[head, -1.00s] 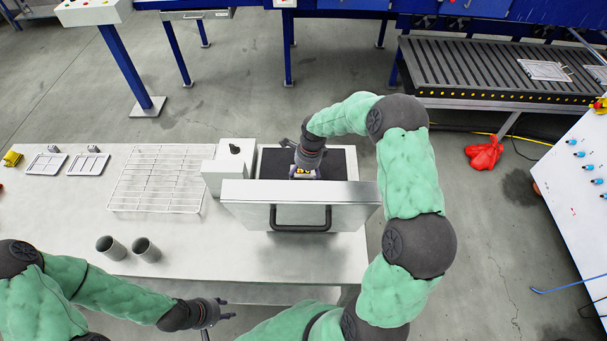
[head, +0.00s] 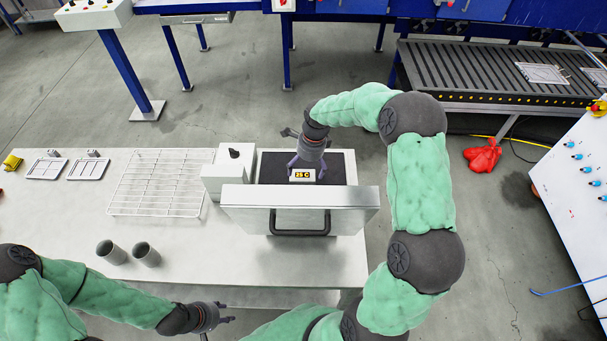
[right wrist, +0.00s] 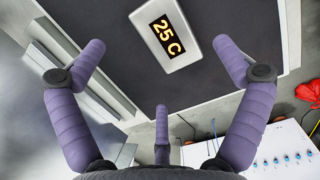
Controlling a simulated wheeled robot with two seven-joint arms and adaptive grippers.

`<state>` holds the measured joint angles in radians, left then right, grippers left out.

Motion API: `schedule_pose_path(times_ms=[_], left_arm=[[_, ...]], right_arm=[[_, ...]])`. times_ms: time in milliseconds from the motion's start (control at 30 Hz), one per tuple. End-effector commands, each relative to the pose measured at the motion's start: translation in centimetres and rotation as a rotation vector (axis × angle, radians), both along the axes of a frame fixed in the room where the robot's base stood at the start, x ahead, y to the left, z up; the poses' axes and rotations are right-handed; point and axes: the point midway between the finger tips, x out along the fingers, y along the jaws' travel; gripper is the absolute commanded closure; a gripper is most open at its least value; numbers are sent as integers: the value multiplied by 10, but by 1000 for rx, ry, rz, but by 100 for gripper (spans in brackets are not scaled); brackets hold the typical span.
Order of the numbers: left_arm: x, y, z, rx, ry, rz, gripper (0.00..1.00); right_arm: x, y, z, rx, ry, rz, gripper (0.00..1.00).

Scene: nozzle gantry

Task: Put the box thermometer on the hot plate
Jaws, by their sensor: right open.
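The box thermometer (head: 302,175) is a small white box with a yellow "25 C" on a black display. It lies on the dark surface of the hot plate (head: 337,166), near its middle. In the right wrist view the thermometer (right wrist: 165,35) sits beyond the spread fingers, with dark plate around it. My right gripper (head: 305,164) is open, just behind and above the thermometer; its purple fingers show apart in the right wrist view (right wrist: 160,65). My left gripper (head: 227,312) is empty with fingers apart, in front of the table's front edge.
A raised metal lid (head: 250,210) with a black handle stands in front of the plate, and a knob box (head: 230,175) stands at its left. A wire rack (head: 160,183), two grey cups (head: 112,252) and small trays (head: 88,167) are on the table (head: 200,255).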

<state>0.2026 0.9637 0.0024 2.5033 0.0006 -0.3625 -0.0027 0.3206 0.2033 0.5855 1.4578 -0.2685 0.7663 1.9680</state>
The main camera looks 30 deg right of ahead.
Motion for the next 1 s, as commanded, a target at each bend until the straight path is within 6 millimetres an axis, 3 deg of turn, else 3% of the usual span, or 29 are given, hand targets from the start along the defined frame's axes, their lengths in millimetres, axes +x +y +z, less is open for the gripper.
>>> schedule_pose_path(times_ms=[100,333,1000], left_arm=[[0,0,2,0,0,0,60],[0,0,4,0,0,0,60],[0,0,4,0,0,0,60]], right_arm=[[-1,-3,24,-1,-3,0,1],[-4,-6,48,-1,-1,0,1],[-4,-7,53,0,0,0,1]])
